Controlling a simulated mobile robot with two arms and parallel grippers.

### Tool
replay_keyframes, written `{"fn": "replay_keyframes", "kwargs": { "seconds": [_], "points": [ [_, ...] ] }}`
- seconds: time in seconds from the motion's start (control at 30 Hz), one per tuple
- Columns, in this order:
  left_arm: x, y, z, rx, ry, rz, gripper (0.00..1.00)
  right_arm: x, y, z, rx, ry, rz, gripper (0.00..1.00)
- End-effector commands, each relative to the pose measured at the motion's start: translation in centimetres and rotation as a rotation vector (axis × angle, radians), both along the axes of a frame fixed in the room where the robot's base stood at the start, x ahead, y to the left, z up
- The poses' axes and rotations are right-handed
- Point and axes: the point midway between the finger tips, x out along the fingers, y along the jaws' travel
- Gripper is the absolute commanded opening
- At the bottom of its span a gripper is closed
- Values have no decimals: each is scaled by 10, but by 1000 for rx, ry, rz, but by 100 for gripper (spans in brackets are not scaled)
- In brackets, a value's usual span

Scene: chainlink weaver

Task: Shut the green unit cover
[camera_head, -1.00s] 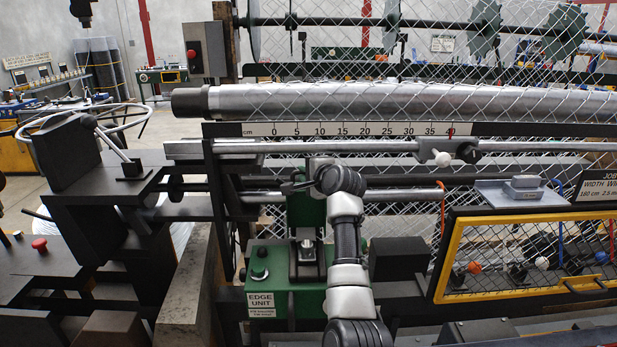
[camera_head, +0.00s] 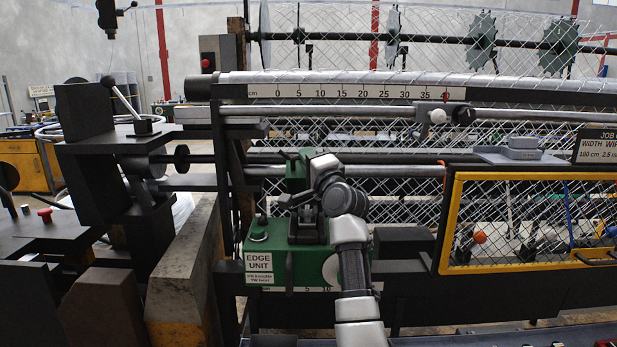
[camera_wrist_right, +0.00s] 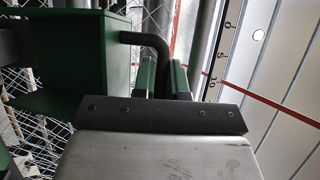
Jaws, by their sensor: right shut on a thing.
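The green edge unit (camera_head: 285,272) stands low in the middle of the head view. Its green cover (camera_head: 296,176) stands raised at the back of the unit, partly hidden by my right arm. My right gripper (camera_head: 290,200) is at the cover's front, its fingertips hard to make out there. In the right wrist view, the green-padded fingers (camera_wrist_right: 164,72) are shut at the end of a bent dark bar, the cover handle (camera_wrist_right: 152,42). The bar runs to a green box-like part (camera_wrist_right: 75,62), seemingly the cover. My left gripper is not in view.
A scale strip (camera_head: 350,92) and long metal rails cross behind the unit. A yellow-framed mesh guard (camera_head: 447,225) stands to the right. A dark block (camera_head: 402,243) sits close to the unit's right. A grey beam (camera_head: 185,265) rises at its left.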

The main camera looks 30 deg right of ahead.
Motion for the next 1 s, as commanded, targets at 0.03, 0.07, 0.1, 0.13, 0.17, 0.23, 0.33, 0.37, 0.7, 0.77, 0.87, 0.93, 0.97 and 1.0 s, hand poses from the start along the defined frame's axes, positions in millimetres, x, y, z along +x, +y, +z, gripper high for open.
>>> {"fn": "replay_keyframes", "kwargs": {
  "seconds": [0.03,0.07,0.1,0.13,0.17,0.23,0.33,0.37,0.7,0.77,0.87,0.93,0.97,1.0],
  "points": [
    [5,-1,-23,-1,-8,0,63,-5,2,-15,-23,-30,-4,0],
    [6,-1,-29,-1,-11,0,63,-8,3,-17,-32,-46,-4,0],
    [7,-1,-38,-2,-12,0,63,-12,5,-19,-46,-68,-3,0],
    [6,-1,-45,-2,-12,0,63,-14,7,-21,-57,-85,-3,0],
    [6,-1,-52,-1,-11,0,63,-17,8,-23,-67,-101,-4,0],
    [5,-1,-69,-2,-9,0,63,-22,12,-28,-90,-140,-4,0],
    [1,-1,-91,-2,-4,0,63,-30,16,-35,-122,-191,-3,0],
    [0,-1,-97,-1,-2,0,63,-32,18,-36,-130,-205,-3,0],
    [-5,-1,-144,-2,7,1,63,-47,27,-48,-201,-324,-2,0],
    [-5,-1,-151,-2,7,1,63,-49,28,-50,-212,-339,-2,0],
    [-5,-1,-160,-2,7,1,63,-51,30,-54,-225,-362,-3,0],
    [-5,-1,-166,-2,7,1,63,-53,31,-56,-235,-377,-2,0],
    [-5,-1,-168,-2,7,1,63,-54,31,-57,-239,-383,-3,0],
    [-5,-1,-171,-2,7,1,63,-55,32,-58,-244,-391,-3,0]
  ]
}}
